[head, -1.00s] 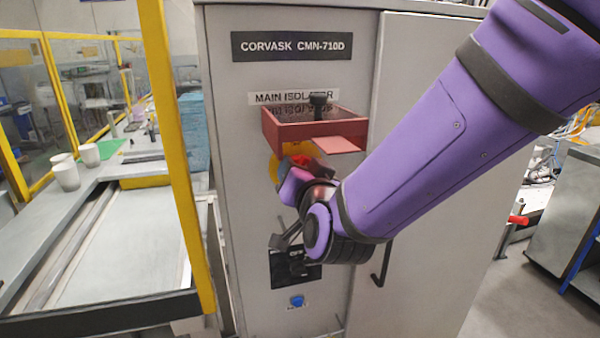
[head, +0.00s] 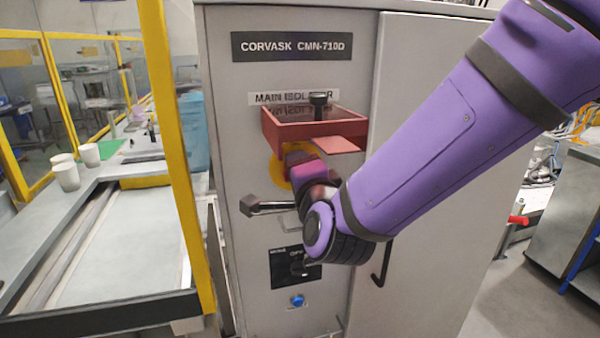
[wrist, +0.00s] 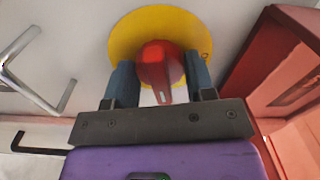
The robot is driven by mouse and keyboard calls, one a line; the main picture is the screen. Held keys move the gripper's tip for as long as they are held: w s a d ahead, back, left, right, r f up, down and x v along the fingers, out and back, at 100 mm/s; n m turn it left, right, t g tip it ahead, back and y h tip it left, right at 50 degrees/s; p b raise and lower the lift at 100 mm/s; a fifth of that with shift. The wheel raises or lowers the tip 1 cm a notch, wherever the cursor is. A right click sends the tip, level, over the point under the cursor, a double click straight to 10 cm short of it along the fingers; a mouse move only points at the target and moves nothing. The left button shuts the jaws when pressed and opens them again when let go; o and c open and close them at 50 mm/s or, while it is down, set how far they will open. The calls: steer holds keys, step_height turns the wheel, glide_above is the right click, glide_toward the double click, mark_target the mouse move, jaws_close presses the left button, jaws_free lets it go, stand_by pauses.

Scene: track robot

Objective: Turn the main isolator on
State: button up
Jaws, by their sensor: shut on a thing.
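The main isolator is a red rotary knob (wrist: 160,64) on a round yellow plate (wrist: 124,40), on the grey cabinet front. In the wrist view my gripper (wrist: 160,76) has one finger on each side of the knob and is shut on it. In the head view the yellow plate (head: 274,172) shows only at its edge, below the red box and the MAIN ISOLATOR label (head: 291,97). My wrist and gripper hide most of the knob there. Any on or off marks cannot be read.
An open-topped red box (head: 312,130) with a front flap and a black knob juts out just above the isolator. A black panel (head: 285,268) and a blue button (head: 297,301) sit below. A black door handle (head: 381,264) is at right. A yellow post (head: 178,150) stands left.

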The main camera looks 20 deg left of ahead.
steer(key=shift+m, duration=1)
steer(key=o, duration=0.9)
steer(key=shift+o, duration=0.2)
steer(key=v, duration=1)
steer(key=shift+s+d, duration=0.2)
steer(key=shift+s, duration=0.15)
